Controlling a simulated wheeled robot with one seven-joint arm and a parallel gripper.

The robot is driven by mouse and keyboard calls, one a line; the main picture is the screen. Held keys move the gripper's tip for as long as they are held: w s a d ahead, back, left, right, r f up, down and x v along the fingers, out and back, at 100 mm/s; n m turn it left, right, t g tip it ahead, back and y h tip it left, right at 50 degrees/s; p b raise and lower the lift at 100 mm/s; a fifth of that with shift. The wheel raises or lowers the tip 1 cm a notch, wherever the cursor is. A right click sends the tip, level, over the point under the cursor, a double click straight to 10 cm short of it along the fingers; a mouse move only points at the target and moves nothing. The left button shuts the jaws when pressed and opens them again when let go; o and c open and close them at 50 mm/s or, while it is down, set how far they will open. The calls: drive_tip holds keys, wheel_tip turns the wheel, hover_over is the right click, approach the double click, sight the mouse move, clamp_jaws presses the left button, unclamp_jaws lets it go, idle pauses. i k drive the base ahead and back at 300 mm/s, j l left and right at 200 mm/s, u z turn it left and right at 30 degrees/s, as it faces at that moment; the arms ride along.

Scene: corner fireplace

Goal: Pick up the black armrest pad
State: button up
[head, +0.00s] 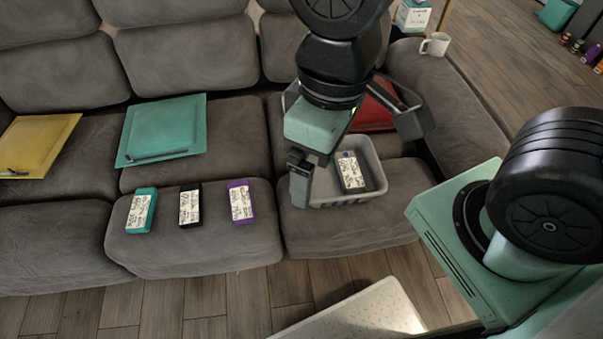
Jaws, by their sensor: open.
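One black block with a white handwritten label (190,206) lies on the front sofa seat, between a teal block (141,211) and a purple block (241,202) with similar labels. Another dark, white-labelled block (351,173) is inside the grey basket (375,160) to the right. I cannot read the labels, so I cannot tell which dark block is the armrest pad. My gripper (357,158) is over the basket, its jaws wide apart with nothing between them that I can see. One finger shows at the basket's left side, the other above its right side. My gripper hides part of the basket.
A teal flat folder (165,128) and a yellow one (40,143) lie on the seats at left. A red item (374,110) is partly hidden behind my gripper. A white mug (435,44) stands on the right armrest. A pale surface (360,315) is at the front.

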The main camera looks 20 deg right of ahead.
sight(190, 202)
drive_tip(key=i+j+u, duration=0.15)
drive_tip(key=j, duration=0.2)
drive_tip(key=j+u, duration=0.15)
drive_tip(key=j, duration=0.25)
drive_tip(key=i+j+u, duration=0.15)
drive_tip(key=j, duration=0.2)
drive_tip(key=i+j+u, duration=0.15)
drive_tip(key=j, duration=0.15)
